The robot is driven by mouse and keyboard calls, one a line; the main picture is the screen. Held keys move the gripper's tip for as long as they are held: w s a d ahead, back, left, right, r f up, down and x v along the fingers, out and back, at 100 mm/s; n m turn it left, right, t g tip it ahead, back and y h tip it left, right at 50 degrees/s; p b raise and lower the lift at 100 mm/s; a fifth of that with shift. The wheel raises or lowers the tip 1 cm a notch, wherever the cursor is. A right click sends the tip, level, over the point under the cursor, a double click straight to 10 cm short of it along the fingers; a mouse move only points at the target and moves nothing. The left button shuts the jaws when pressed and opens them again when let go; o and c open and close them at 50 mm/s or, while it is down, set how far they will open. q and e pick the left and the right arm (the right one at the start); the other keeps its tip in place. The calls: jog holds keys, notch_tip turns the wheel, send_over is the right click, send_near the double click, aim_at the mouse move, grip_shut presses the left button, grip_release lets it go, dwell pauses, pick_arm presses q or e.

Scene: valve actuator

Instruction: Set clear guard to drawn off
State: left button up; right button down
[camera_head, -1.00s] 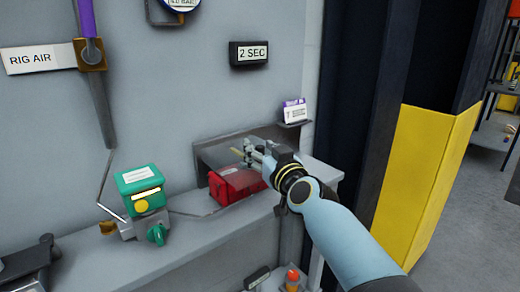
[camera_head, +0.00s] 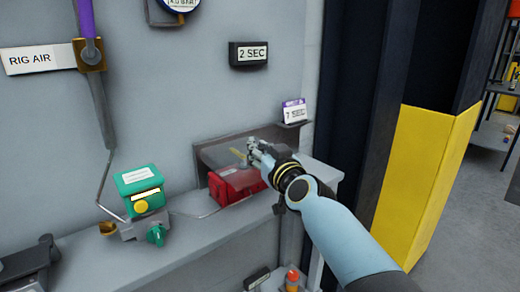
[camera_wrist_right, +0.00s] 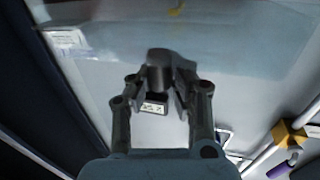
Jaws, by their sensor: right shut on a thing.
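The clear guard (camera_head: 213,154) is a see-through panel standing over a red box (camera_head: 237,184) on the grey ledge. Its pane also shows across the top of the right wrist view (camera_wrist_right: 225,40). My right gripper (camera_head: 257,149) is at the guard's upper right part, above the red box. In the right wrist view my right gripper (camera_wrist_right: 165,80) has its fingers closed around a dark knob-like piece (camera_wrist_right: 158,68) by the pane. The fingers hide part of this piece, and its joint to the pane is unclear.
A green unit (camera_head: 139,180) with a yellow button stands left on the ledge (camera_head: 95,250). A "2 SEC" sign (camera_head: 249,53) is on the wall, and a "7 SEC" card (camera_head: 295,112) is right of the guard. A dark post (camera_head: 350,90) rises to the right.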

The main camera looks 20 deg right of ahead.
jog(key=shift+d, duration=0.1)
jog(key=w+d+b, duration=0.3)
jog(key=d+b, duration=0.2)
jog(key=d, duration=0.3)
jog(key=w+d+b, duration=0.3)
jog(key=d+b, duration=0.3)
jog(key=d, duration=0.1)
jog(key=shift+d+f, duration=0.35)
